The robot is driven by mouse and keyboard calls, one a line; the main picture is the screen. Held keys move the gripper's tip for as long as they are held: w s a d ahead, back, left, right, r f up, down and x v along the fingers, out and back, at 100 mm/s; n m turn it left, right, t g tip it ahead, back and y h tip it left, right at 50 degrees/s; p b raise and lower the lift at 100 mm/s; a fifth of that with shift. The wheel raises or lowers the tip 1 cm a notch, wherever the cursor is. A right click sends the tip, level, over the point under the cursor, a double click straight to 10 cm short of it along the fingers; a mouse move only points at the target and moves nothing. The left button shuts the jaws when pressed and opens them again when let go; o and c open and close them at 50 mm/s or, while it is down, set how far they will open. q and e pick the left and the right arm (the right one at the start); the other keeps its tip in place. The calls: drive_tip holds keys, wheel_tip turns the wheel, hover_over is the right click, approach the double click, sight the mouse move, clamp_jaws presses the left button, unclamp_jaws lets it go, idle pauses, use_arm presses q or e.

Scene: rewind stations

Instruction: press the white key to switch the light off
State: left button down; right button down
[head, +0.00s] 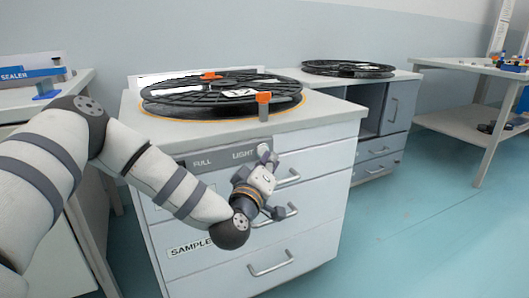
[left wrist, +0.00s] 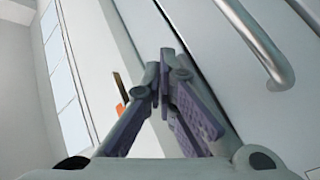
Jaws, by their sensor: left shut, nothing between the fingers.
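The dark label strip (head: 222,161) on the front of the near cabinet reads FULL and LIGHT. My left gripper (head: 267,155) is just right of the word LIGHT, in front of the cabinet's upper front. In the left wrist view its fingertips (left wrist: 164,72) meet, shut with nothing between them. I cannot make out the white key in either view; the gripper may cover it. I cannot tell whether the fingertips touch the cabinet. My right gripper is not in view.
A large black reel (head: 185,101) lies on the near cabinet (head: 335,110), with orange clips on it. Drawer handles (head: 270,265) stick out below the gripper. A second reel (head: 348,69) lies farther back. Open floor (head: 400,235) lies to the right.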

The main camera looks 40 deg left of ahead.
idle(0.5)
use_arm(q)
drive_tip(key=shift+w+a, duration=0.15)
drive_tip(key=shift+a, duration=0.3)
drive_tip(key=shift+d+p, duration=0.4)
drive_tip(key=shift+p, duration=0.05)
drive_tip(key=s+d+p, duration=0.1)
drive_tip(key=s+d, duration=0.1)
drive_tip(key=d, duration=0.3)
drive_tip(key=shift+s+d, duration=0.3)
